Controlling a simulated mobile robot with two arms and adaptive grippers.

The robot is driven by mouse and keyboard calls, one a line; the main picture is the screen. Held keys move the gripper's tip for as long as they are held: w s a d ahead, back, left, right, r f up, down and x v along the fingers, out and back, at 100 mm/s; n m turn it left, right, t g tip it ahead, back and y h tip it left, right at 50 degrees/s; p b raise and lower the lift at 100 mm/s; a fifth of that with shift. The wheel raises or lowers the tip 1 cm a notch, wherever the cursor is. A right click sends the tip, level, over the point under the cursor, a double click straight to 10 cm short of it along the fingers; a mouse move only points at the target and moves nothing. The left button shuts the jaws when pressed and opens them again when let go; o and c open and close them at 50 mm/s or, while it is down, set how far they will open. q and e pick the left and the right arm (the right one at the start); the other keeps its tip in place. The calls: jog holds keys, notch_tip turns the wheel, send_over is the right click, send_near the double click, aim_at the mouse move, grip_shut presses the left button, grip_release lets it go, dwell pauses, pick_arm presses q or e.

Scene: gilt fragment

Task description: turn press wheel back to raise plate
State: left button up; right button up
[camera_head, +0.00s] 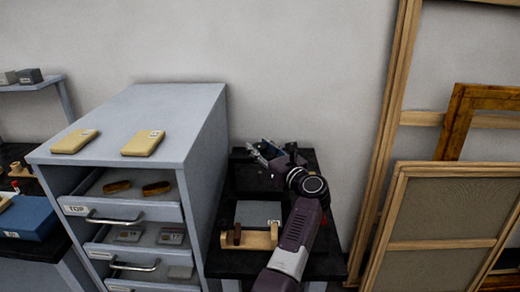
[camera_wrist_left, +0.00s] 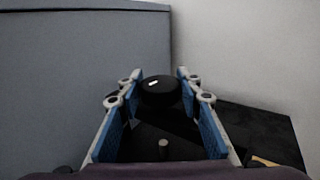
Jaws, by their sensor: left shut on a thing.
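The press (camera_head: 248,178) is a dark block at the back of the black side table, partly hidden behind my arm. My left gripper (camera_head: 265,152) is over the top of it, in from the front right. In the left wrist view my left gripper (camera_wrist_left: 158,98) has its blue-padded fingers on either side of a round black knob with a small white mark, which looks like the press wheel (camera_wrist_left: 160,90). The gripper is shut on it. The wheel is hidden in the head view, and I cannot make out the plate or its height. My right gripper is not in view.
A grey drawer cabinet (camera_head: 205,150) stands close on the left, its top drawers (camera_head: 120,205) pulled out. A light grey slab (camera_head: 258,212) and a wooden rack (camera_head: 258,241) lie on the table's front part. Wooden frames (camera_head: 390,180) lean on the right.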

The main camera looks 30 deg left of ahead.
aim_at(260, 145)
pick_arm(q)
jog(key=o, duration=1.2)
jog(key=shift+c, duration=0.2)
notch_tip(260, 145, up, 10)
jog(key=shift+r, duration=0.1)
jog(key=shift+o, duration=0.2)
